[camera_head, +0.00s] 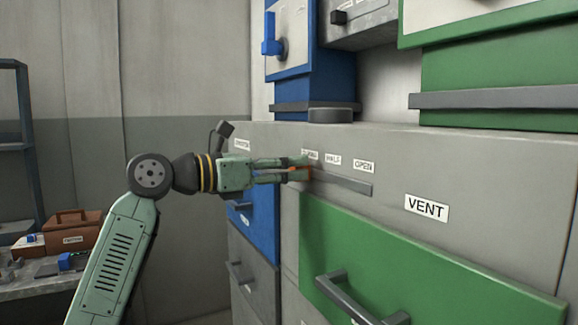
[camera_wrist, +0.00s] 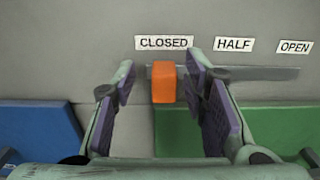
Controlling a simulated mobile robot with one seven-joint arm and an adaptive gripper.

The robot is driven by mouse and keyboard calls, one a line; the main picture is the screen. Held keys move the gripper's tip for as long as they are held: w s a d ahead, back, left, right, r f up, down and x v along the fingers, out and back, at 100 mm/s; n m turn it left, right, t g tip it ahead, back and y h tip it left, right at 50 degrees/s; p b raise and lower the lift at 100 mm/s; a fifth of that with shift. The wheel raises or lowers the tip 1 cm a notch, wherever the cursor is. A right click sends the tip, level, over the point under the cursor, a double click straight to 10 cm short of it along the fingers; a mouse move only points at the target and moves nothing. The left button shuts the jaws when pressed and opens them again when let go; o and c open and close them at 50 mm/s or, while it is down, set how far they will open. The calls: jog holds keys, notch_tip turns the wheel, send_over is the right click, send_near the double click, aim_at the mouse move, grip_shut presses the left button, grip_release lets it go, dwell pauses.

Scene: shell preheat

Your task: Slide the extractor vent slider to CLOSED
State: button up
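The orange vent slider knob (camera_wrist: 164,82) sits at the left end of its dark track (camera_wrist: 255,73), below the CLOSED label (camera_wrist: 164,42) in the wrist view. The HALF (camera_wrist: 233,44) and OPEN (camera_wrist: 295,47) labels are to its right. My gripper (camera_wrist: 163,80) is open, one finger on each side of the knob, with a visible gap on both sides. In the head view my gripper (camera_head: 300,168) reaches the panel at the left end of the track (camera_head: 345,182); its fingers cover most of the knob and part of the CLOSED label.
The VENT label (camera_head: 426,208) is right of the track. A green drawer (camera_head: 400,255) with a protruding handle (camera_head: 345,297) and a blue drawer (camera_head: 262,222) lie below. Blue and green units stand above the panel. A workbench with a brown box (camera_head: 70,235) is at left.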

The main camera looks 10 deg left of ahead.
jog(key=v, duration=1.1)
jog(key=shift+a, duration=0.2)
jog(key=shift+s+d+r, duration=0.1)
